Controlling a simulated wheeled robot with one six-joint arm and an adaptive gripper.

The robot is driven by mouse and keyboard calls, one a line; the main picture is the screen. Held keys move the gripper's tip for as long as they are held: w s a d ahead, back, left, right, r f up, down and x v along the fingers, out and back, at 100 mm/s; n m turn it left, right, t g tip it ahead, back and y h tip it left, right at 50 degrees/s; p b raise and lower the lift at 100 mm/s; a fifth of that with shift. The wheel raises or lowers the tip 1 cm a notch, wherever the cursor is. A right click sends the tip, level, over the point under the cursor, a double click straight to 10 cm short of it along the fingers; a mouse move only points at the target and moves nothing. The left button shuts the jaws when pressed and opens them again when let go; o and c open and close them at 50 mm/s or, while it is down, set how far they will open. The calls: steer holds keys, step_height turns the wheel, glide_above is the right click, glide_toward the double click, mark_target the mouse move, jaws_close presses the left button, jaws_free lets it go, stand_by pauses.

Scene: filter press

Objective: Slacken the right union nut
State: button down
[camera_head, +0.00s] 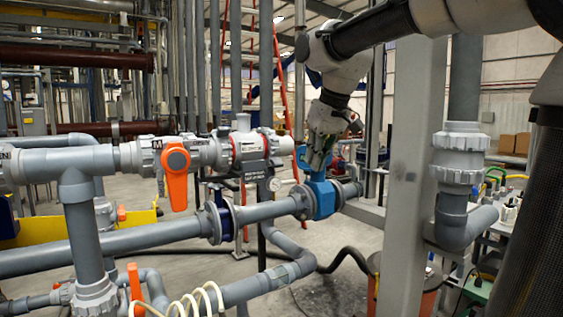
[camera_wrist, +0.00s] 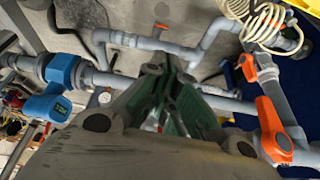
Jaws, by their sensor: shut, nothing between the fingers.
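The grey plastic pipe run with the orange-handled valve (camera_head: 175,165) crosses the left half of the head view. A grey union nut (camera_head: 212,150) sits just right of this valve, and another (camera_head: 131,155) sits left of it. I cannot tell for sure which nut the task names. My gripper (camera_head: 318,160) points down above the blue meter (camera_head: 322,199), to the right of the valve and apart from it. In the wrist view my gripper (camera_wrist: 166,80) is shut and empty, over a grey pipe. The orange handle (camera_wrist: 273,128) shows at the right there, clear of the fingers.
A grey post (camera_head: 412,150) and a vertical pipe with a large union (camera_head: 462,150) stand right of my arm. A lower pipe with a blue flange (camera_head: 220,222) runs beneath the valve. A pale coiled hose (camera_head: 195,300) lies at the bottom. Dark hose crosses the floor.

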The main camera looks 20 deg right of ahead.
steer(key=w+a+r+t, duration=0.15)
steer(key=w+r, duration=0.25)
steer(key=r, duration=0.6)
steer(key=a+x, duration=0.1)
steer(key=x, duration=1.3)
steer(key=shift+a+n, duration=0.2)
steer(key=shift+n, duration=0.2)
steer(key=shift+r, duration=0.15)
